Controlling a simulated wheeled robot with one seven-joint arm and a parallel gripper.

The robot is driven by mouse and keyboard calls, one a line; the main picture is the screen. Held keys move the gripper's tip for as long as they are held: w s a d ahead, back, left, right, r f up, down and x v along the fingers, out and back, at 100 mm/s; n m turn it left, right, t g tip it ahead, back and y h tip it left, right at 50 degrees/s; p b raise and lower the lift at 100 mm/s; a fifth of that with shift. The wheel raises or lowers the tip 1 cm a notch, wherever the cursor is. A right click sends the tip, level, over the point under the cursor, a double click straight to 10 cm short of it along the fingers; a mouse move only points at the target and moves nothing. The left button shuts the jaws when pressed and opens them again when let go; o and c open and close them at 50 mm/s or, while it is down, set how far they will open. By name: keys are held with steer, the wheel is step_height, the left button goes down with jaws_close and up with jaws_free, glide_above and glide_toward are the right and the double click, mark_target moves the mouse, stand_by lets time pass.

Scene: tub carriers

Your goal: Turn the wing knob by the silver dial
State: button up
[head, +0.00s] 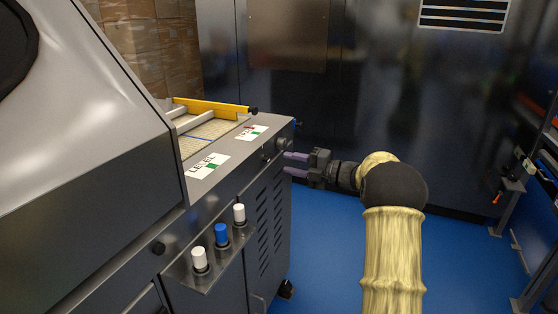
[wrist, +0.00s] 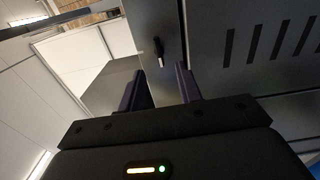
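My gripper (head: 288,163) is at the right end of the machine's front panel, its two purple fingers pointing left toward the panel. In the wrist view my gripper (wrist: 160,88) is open, with an empty gap between the fingers. A small dark elongated knob (wrist: 157,50) with a pale end shows just beyond that gap, apart from the fingers; it looks like the wing knob. In the head view a small dark knob (head: 265,157) and a round greyish fitting (head: 281,143), perhaps the silver dial, sit near the fingertips. They are too small to tell their shape.
The grey machine (head: 225,190) fills the left. Another black knob (head: 158,248) is further left. Blue floor (head: 325,240) is open right of the machine. Dark cabinets stand behind.

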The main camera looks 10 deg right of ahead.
steer(key=p+v, duration=0.1)
steer(key=v, duration=1)
steer(key=shift+w+a, duration=0.1)
steer(key=shift+w, duration=0.05)
